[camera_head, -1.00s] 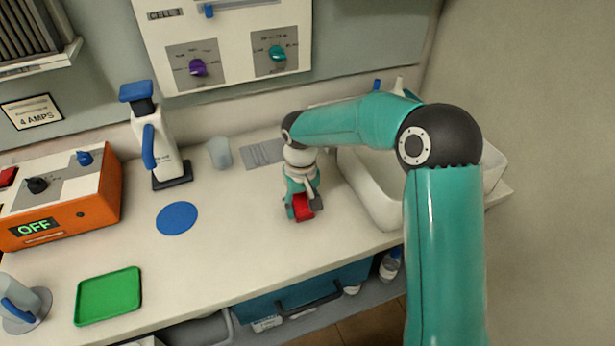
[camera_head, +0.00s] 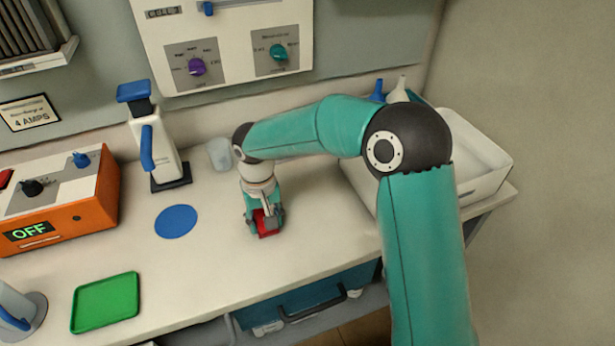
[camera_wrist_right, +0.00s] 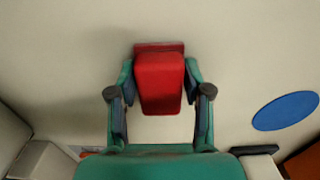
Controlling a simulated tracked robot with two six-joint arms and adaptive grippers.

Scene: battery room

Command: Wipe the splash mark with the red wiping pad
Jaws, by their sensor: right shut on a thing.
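My right gripper (camera_head: 263,214) is over the middle of the worktop, pointing down, shut on the red wiping pad (camera_head: 268,230). In the right wrist view the red pad (camera_wrist_right: 159,84) sits between the two fingers of the gripper (camera_wrist_right: 159,92), with a wider red base at its far end. I cannot tell whether the pad touches the worktop (camera_head: 330,222). I cannot make out a splash mark in either view; the arm and gripper hide part of the worktop. My left gripper is not in view.
A blue disc (camera_head: 176,221) lies left of the gripper, and a green tray (camera_head: 106,302) at front left. An orange unit (camera_head: 70,205), a white device with blue handle (camera_head: 156,150) and a translucent cup (camera_head: 220,154) stand behind and left. A white basin (camera_head: 485,185) is right.

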